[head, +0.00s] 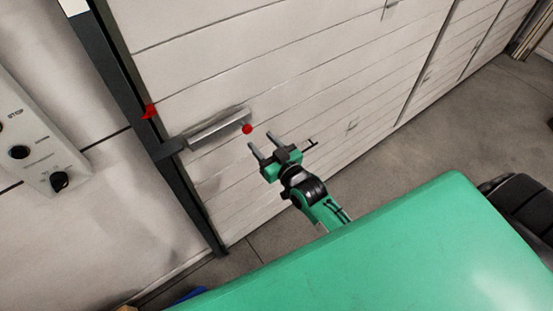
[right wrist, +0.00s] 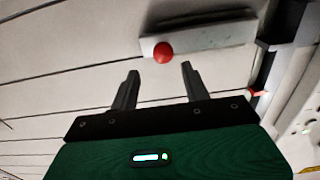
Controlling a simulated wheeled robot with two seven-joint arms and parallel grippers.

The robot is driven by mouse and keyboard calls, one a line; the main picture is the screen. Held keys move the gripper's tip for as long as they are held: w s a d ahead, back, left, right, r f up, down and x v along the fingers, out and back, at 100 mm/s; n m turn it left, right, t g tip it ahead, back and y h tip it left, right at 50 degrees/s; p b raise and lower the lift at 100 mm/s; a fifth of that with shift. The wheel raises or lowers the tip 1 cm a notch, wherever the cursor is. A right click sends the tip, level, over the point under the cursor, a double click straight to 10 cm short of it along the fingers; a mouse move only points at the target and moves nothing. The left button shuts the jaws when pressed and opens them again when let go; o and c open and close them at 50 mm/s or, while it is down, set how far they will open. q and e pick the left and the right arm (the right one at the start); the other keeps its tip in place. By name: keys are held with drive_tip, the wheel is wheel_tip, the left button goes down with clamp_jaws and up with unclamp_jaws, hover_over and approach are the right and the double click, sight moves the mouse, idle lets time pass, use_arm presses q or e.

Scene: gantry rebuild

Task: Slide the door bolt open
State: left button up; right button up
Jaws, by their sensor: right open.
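The door bolt (head: 217,128) is a grey metal bar on the white panelled door, reaching left to the dark door frame. A red ball knob (head: 247,129) is at its right end. In the right wrist view the bolt (right wrist: 215,36) runs across the top, with the red knob (right wrist: 163,52) ahead of the fingers. My right gripper (head: 262,142) is open and empty, just right of and below the knob, apart from it. In the right wrist view the knob lies beyond the gap between the two fingertips (right wrist: 160,68). My left gripper is not in view.
The dark door frame (head: 166,132) stands left of the bolt, with a red piece (head: 149,112) on it. A control panel (head: 37,140) with knobs is at the far left. A green surface (head: 400,240) fills the lower right. Grey floor is open at right.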

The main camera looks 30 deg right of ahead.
drive_tip(key=s+d+b, duration=0.1)
drive_tip(key=s, duration=0.5)
drive_tip(key=shift+d, duration=0.15)
drive_tip(key=shift+f, duration=0.1)
drive_tip(key=s+d+f+g+h, duration=0.1)
drive_tip(key=s+f+g, duration=0.25)
drive_tip(key=f, duration=0.95)
drive_tip(key=s+f+g, duration=0.2)
drive_tip(key=s+f, duration=0.2)
drive_tip(key=f, duration=0.9)
drive_tip(key=s+d+f+g+h, duration=0.1)
drive_tip(key=s+f+g, duration=0.25)
drive_tip(key=f, duration=0.95)
drive_tip(key=s+d+f+g, duration=0.1)
drive_tip(key=s+f+g, duration=0.1)
drive_tip(key=s+f, duration=0.4)
drive_tip(key=s+d+f+g+h, duration=0.1)
drive_tip(key=s+f+g, duration=0.2)
drive_tip(key=s, duration=1)
drive_tip(key=s+d+f+g, duration=0.1)
drive_tip(key=s+f+g, duration=0.1)
drive_tip(key=s+f, duration=0.7)
drive_tip(key=shift+s+f+g, duration=0.15)
drive_tip(key=shift+s+g, duration=0.15)
drive_tip(key=shift+s, duration=0.55)
